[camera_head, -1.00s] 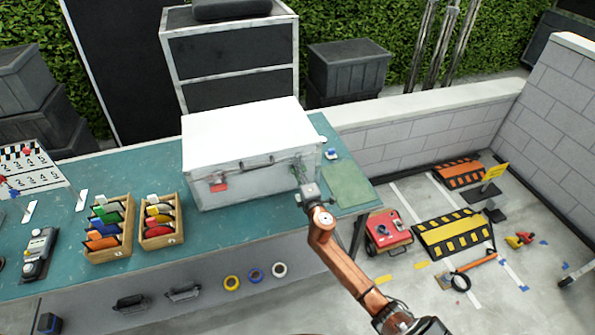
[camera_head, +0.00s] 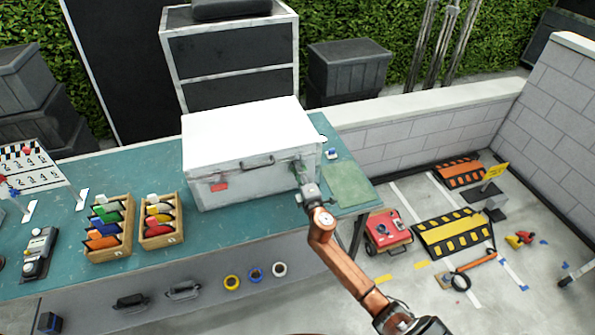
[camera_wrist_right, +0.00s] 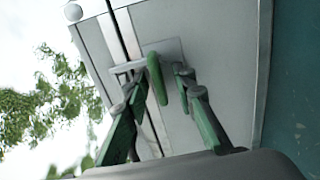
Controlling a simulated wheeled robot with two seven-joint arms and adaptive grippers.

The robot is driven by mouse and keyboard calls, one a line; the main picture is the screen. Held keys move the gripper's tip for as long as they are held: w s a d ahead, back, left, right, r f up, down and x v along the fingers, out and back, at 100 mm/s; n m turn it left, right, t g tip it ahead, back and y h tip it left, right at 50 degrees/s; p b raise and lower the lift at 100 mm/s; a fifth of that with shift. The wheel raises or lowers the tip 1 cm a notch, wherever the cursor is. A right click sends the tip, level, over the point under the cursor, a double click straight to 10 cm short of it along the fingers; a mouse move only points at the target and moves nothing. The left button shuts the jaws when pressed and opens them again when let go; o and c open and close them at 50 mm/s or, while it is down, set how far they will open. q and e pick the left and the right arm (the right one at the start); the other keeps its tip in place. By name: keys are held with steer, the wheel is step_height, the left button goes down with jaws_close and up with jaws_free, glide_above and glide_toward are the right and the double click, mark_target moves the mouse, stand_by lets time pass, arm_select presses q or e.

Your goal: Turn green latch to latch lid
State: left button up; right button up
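A white case with a closed-looking lid (camera_head: 245,128) sits on the green bench. The green latch (camera_wrist_right: 156,78) is on the case front, on a light metal plate across the lid seam in the right wrist view. My right gripper (camera_wrist_right: 162,84) has its fingers apart, one on each side of the green latch. Whether either finger touches it I cannot tell. In the head view my right gripper (camera_head: 303,176) is at the case's front right and mostly covers this latch. A red latch (camera_head: 220,187) is at the case's front left. My left gripper is not in view.
The green bench top (camera_head: 150,205) holds wooden boxes of coloured items (camera_head: 110,243) left of the case. A green mat (camera_head: 346,184) lies to its right. A red machine (camera_head: 387,231) and yellow-black ramp (camera_head: 452,233) stand on the floor at right.

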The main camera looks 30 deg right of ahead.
steer(key=v, duration=1.1)
steer(key=shift+s, duration=0.35)
steer(key=shift+f, duration=0.15)
